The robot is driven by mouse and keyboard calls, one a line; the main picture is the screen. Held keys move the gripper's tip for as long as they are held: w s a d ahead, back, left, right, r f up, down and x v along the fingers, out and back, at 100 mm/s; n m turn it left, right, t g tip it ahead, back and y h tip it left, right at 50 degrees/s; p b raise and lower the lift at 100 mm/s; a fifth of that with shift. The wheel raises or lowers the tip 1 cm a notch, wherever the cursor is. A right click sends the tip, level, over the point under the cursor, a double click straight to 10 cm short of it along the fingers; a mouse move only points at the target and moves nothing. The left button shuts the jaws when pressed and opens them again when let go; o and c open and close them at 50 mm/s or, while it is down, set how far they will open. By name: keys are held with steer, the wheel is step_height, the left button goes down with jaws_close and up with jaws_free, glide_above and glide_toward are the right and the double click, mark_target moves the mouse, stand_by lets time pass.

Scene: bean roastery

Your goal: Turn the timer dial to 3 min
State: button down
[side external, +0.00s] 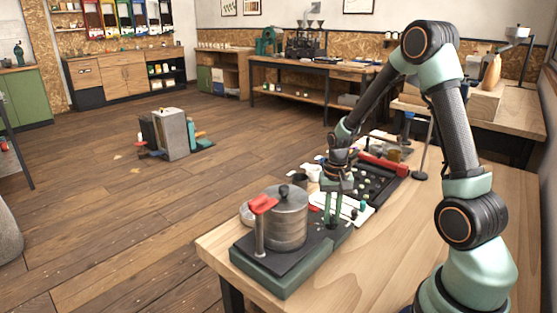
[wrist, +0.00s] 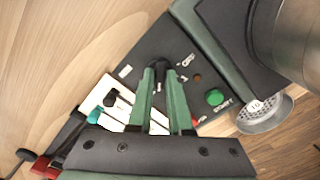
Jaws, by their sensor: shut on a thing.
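The timer dial (wrist: 158,65) is a small black knob on a dark control panel (wrist: 145,50) in the wrist view. Blurred white marks surround it, one seeming to read OFF; I cannot read its setting. My gripper (wrist: 161,74) has its two green fingers pointing down at the panel, shut on the dial, which they partly hide. In the side external view my gripper (side external: 333,221) reaches down to the panel beside the steel drum, and the dial is hidden there. A green START button (wrist: 214,97) and a small brown lamp (wrist: 197,77) sit beside the dial.
A steel drum (side external: 287,222) and a red-topped lever (side external: 262,205) stand on the dark green base left of my gripper. A white card (side external: 355,212), a black tray (side external: 375,185) and a red-handled tool (side external: 385,165) lie behind. Bare tabletop (side external: 370,250) is at right.

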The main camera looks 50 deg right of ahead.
mark_target(332, 218)
steer(key=shift+m, duration=0.8)
steer(key=c, duration=0.8)
jaws_free()
steer(key=shift+c, duration=0.2)
step_height(332, 218, up, 12)
